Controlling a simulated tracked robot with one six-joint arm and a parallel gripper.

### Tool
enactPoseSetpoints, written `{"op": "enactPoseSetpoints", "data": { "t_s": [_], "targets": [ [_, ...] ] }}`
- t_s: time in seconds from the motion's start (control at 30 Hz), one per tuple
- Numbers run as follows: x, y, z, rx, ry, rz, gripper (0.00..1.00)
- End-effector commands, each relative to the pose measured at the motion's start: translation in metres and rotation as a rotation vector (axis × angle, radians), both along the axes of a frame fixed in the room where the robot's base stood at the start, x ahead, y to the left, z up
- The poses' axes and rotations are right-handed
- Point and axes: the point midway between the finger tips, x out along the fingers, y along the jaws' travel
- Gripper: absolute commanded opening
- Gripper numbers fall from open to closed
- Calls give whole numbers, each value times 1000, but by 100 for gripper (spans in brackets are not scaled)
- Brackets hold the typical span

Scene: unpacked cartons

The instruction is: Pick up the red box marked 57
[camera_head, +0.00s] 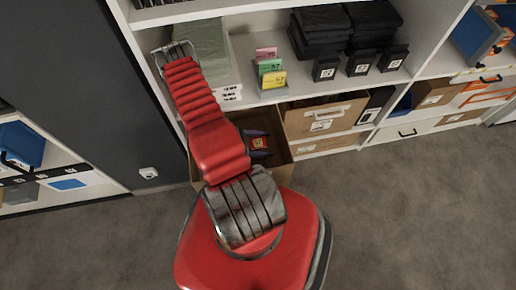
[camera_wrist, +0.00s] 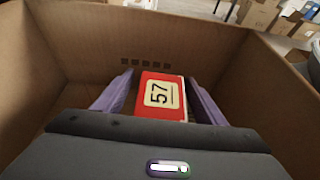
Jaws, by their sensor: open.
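The red box marked 57 (camera_wrist: 163,82) sits inside an open brown carton (camera_wrist: 210,42), its pale label facing my wrist camera. My gripper (camera_wrist: 160,92) reaches into the carton, with one purple finger on each side of the red box. The fingers are open; whether either touches the box I cannot tell. The lower part of the box is hidden by my gripper body. In the head view the red box (camera_head: 259,143) shows small between the purple fingers, and the carton (camera_head: 283,174) stands on the floor before the shelf, partly hidden by my arm.
The carton walls surround my gripper closely. Behind is a white shelf (camera_head: 245,101) holding small coloured boxes (camera_head: 268,70), black boxes (camera_head: 328,70) and a cardboard drawer box (camera_head: 322,115). A grey panel (camera_head: 80,75) stands at left. The carpet (camera_head: 420,210) at right is clear.

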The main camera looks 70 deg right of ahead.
Motion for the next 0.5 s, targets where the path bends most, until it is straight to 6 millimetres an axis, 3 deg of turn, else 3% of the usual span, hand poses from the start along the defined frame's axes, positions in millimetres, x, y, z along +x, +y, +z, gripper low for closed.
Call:
{"op": "enactPoseSetpoints", "data": {
  "t_s": [0.2,0.5],
  "targets": [
    [-17,-9,-8,1,1,-1,65],
    [-18,-10,-8,1,0,0,65]
  ]
}}
